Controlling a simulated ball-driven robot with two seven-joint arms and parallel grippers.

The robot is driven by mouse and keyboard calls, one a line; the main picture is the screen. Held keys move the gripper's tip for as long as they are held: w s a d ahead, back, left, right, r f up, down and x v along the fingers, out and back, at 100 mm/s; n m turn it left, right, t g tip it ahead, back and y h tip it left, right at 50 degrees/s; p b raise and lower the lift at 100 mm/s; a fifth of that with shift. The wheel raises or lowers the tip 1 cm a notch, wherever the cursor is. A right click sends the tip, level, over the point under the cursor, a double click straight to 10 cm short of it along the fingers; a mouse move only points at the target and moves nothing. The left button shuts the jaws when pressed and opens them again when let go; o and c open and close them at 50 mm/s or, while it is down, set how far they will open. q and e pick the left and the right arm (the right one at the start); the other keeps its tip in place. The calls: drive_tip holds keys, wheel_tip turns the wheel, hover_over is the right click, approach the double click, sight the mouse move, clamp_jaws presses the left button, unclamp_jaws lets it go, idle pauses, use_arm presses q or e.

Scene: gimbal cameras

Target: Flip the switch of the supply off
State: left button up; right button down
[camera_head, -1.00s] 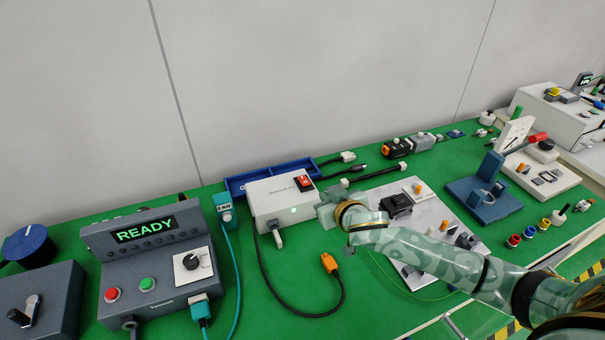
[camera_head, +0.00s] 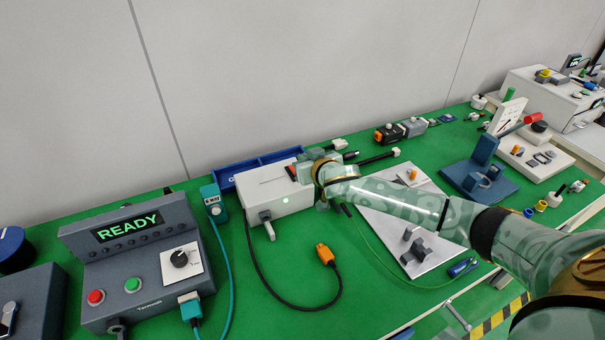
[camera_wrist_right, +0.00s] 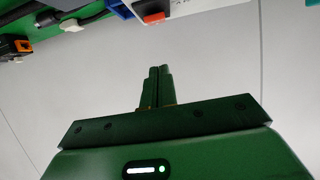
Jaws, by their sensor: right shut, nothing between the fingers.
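The supply is a white box (camera_head: 258,193) on the green bench, with a lit green lamp on its front. Its red switch (camera_head: 290,171) is on top at the right end, partly hidden by my right gripper (camera_head: 303,168). In the right wrist view the red switch (camera_wrist_right: 154,18) shows at the top edge on a piece of the white box (camera_wrist_right: 195,8). My right gripper's fingers (camera_wrist_right: 158,70) are shut and empty, with a gap in the picture between their tips and the switch. I cannot tell which way the switch is tipped. My left gripper is not in view.
A blue tray (camera_head: 226,182) lies behind the supply. A black cable with an orange plug (camera_head: 325,254) lies in front. A grey console reading READY (camera_head: 135,262) stands left. A pale plate (camera_head: 392,232) lies under my right arm.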

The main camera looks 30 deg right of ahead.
drive_tip(key=shift+b+x, duration=0.3)
drive_tip(key=shift+x, duration=0.85)
drive_tip(key=f, duration=0.1)
drive_tip(key=f+b, duration=0.1)
drive_tip(key=shift+s+f, duration=0.3)
drive_tip(key=shift+f, duration=0.1)
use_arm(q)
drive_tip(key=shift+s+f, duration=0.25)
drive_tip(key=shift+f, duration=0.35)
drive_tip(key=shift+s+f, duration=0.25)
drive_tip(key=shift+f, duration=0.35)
use_arm(e)
drive_tip(key=shift+s+f, duration=0.15)
drive_tip(key=shift+f, duration=0.4)
